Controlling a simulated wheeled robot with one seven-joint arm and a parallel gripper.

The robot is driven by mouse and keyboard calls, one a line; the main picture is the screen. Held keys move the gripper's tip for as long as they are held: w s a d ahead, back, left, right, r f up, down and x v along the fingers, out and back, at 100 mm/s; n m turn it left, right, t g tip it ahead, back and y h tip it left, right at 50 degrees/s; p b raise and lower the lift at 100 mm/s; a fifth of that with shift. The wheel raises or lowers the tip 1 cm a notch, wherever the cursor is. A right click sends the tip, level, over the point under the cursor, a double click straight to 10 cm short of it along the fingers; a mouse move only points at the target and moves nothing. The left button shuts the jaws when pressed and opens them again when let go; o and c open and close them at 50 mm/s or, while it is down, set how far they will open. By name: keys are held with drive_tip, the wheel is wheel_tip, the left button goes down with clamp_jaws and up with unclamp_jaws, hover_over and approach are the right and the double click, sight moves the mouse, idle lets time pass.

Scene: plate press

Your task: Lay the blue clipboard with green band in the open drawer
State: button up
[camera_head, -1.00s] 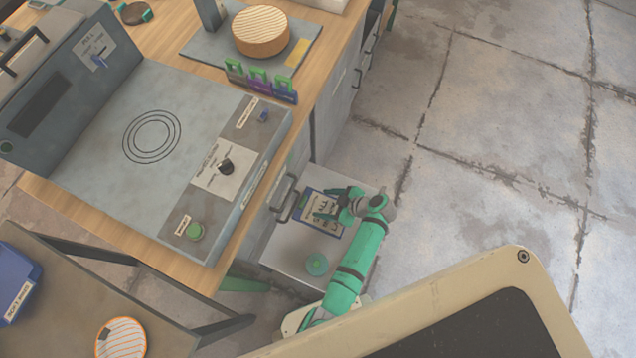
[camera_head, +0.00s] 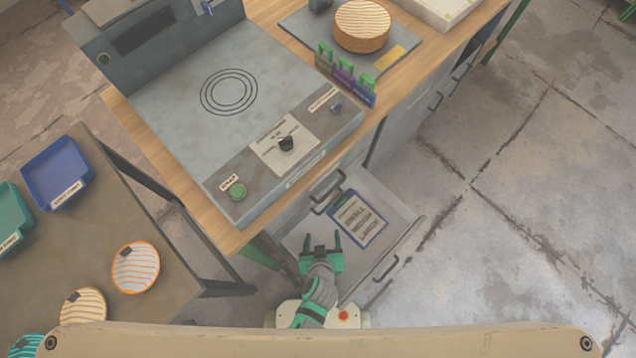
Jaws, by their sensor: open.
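The blue clipboard (camera_head: 358,221) with a green band at its upper end lies in the open drawer (camera_head: 404,243), with a printed paper on its face. It sits toward the right half of the drawer floor, at a slant in the picture. My gripper (camera_head: 322,239) is open and empty, with its two green fingers pointing up the picture. It is left of and below the clipboard, over the left part of the drawer. A small gap shows between the right finger and the clipboard. The height of the fingers above the drawer floor is hard to tell.
A side table at left holds a blue tray (camera_head: 57,172) and striped discs (camera_head: 135,267). The floor at right is clear.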

drive_tip(key=s+r+t, duration=0.3)
drive_tip(key=s+r, duration=0.1)
drive_tip(key=r, duration=1.1)
drive_tip(key=s+a+r+m+t, duration=0.1)
drive_tip(key=s+r+t, duration=0.2)
drive_tip(key=r, duration=1.1)
drive_tip(key=shift+s+a+r+t, duration=0.2)
drive_tip(key=shift+s+r+t, duration=0.2)
drive_tip(key=shift+s, duration=0.75)
drive_tip(key=shift+f, duration=0.1)
drive_tip(key=shift+c, duration=0.6)
